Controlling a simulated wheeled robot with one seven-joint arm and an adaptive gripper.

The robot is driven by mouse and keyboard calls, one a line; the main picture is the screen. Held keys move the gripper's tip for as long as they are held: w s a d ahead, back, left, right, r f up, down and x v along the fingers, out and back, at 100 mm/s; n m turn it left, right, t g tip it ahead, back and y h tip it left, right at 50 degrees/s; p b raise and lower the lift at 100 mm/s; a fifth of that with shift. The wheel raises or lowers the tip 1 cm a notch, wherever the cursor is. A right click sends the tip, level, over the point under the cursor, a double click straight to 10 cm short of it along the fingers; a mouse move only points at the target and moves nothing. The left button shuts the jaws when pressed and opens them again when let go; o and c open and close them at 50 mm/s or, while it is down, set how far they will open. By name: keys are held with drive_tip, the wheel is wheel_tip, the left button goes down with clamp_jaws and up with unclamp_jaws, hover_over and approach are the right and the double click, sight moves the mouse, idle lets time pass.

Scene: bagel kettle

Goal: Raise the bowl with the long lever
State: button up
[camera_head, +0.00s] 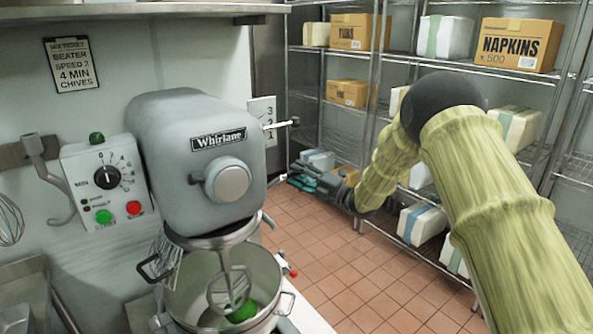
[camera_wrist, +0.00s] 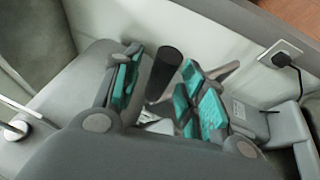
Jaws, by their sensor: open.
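The grey "Whirlane" mixer (camera_head: 205,150) stands at the left in the head view. Its steel bowl (camera_head: 270,290) sits low beneath the head, with the beater (camera_head: 229,288) reaching into it and something green inside. A thin metal rod (camera_head: 277,181), apparently the long lever, runs from the mixer's right side toward my gripper (camera_head: 305,180). In the wrist view, a dark cylindrical handle (camera_wrist: 165,70) shows between the teal finger pads of my gripper (camera_wrist: 160,92). The fingers are apart, with visible gaps beside the handle. Contact and depth cannot be told.
A shorter lever with a dark knob (camera_head: 294,121) sticks out above. A red knob (camera_head: 293,272) is beside the bowl. The control box (camera_head: 105,180) is left of the mixer. Shelves with boxes (camera_head: 520,45) stand behind; the tiled floor (camera_head: 350,270) between is clear.

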drive_tip(key=shift+w+a+r, duration=0.15)
drive_tip(key=shift+w+a, duration=0.15)
drive_tip(key=shift+a, duration=0.25)
drive_tip(key=shift+c, duration=0.4)
clamp_jaws()
